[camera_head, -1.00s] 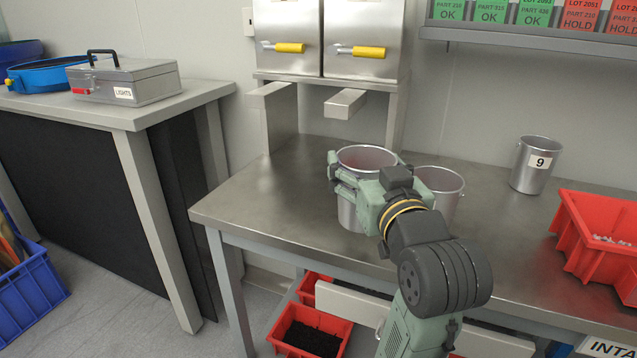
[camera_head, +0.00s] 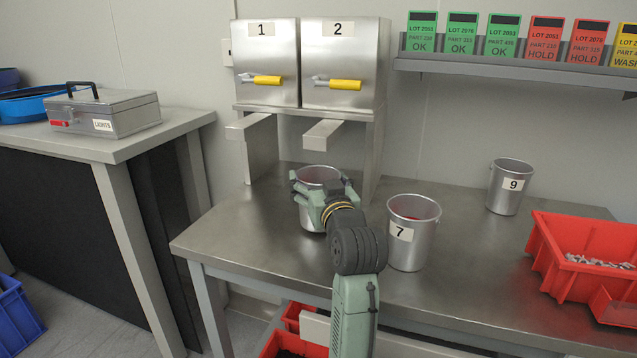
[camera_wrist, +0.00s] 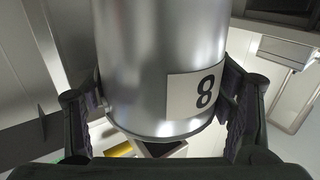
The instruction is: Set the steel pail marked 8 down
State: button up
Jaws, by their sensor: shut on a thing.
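The steel pail marked 8 (camera_head: 313,221) is upright in front of and below the chute of dispenser 2. My gripper (camera_head: 318,198) is shut around the pail, with a finger pressed to each side in the wrist view (camera_wrist: 168,105). The inside of the pail looks reddish at its mouth. The pail is at or just over the steel bench (camera_head: 235,222); I cannot tell whether its base touches, as my arm covers part of it.
Dispensers 1 (camera_head: 268,62) and 2 (camera_head: 343,62) have yellow handles and jutting chutes. Pail 7 (camera_head: 408,245) stands right of my arm, and pail 9 (camera_head: 508,190) farther back right. A red bin (camera_head: 560,275) is at right. The bench's left part is clear.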

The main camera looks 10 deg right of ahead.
jog(key=shift+f, duration=0.3)
jog(key=shift+f, duration=0.15)
jog(key=o, duration=1.7)
jog(key=shift+c, duration=0.2)
jog(key=shift+r, duration=0.2)
jog(key=s+b, duration=0.1)
jog(key=s, duration=1.1)
jog(key=shift+f, duration=0.1)
